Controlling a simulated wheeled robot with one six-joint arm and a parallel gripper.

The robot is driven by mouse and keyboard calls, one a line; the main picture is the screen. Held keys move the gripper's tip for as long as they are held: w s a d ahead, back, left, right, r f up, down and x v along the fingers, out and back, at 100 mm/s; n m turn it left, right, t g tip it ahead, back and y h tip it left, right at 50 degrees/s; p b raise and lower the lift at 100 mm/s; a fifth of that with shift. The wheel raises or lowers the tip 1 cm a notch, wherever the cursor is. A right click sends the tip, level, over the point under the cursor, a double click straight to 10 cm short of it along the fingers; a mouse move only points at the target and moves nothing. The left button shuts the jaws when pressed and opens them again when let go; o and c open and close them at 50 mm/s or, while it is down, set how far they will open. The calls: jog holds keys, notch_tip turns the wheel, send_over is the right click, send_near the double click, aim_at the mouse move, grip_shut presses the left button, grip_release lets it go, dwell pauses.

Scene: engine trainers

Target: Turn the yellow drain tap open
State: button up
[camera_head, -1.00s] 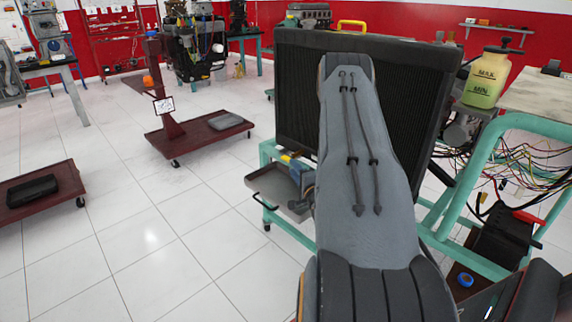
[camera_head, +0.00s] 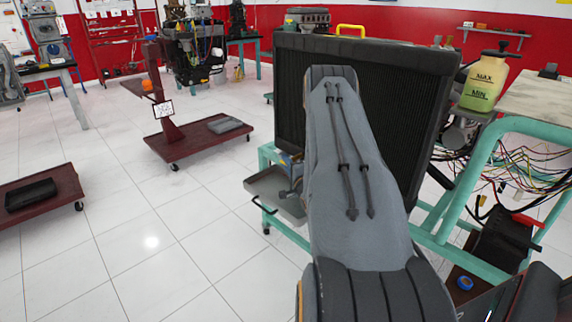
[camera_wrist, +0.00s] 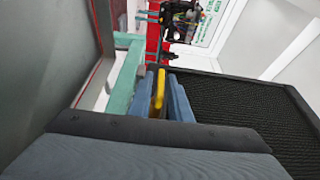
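The yellow drain tap (camera_wrist: 158,92) shows in the wrist view as a narrow yellow piece between the two blue fingers of my gripper (camera_wrist: 163,94). The fingers stand apart, one on each side of it. In the head view my arm covers most of the area beside the radiator (camera_head: 362,110), and the tap cannot be made out clearly there.
A grey tray (camera_head: 268,188) juts out from the teal stand (camera_head: 268,155) below the radiator. The radiator core (camera_wrist: 250,105) is close on the right in the wrist view. Loose wires and a yellow-green bottle (camera_head: 483,85) are to the right. Open floor lies left.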

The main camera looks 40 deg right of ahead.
grip_shut()
